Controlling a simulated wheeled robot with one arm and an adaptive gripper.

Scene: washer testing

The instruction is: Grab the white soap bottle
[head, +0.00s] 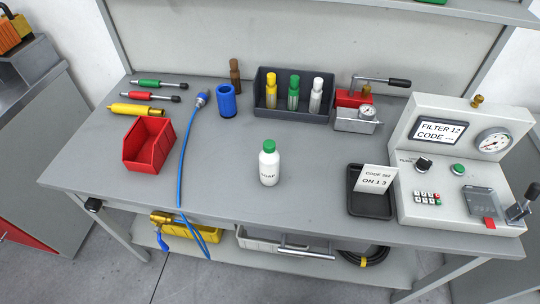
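The white soap bottle (269,168) stands upright near the middle of the grey workbench (230,190). My gripper does not show in the head view.
A red bin (148,147) and a blue hose (183,150) lie left of the bottle. A blue cup (227,102) and a dark box (292,110) of several bottles stand behind. A black tray (370,213) and a test panel (455,160) are right. Bench around the bottle is clear.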

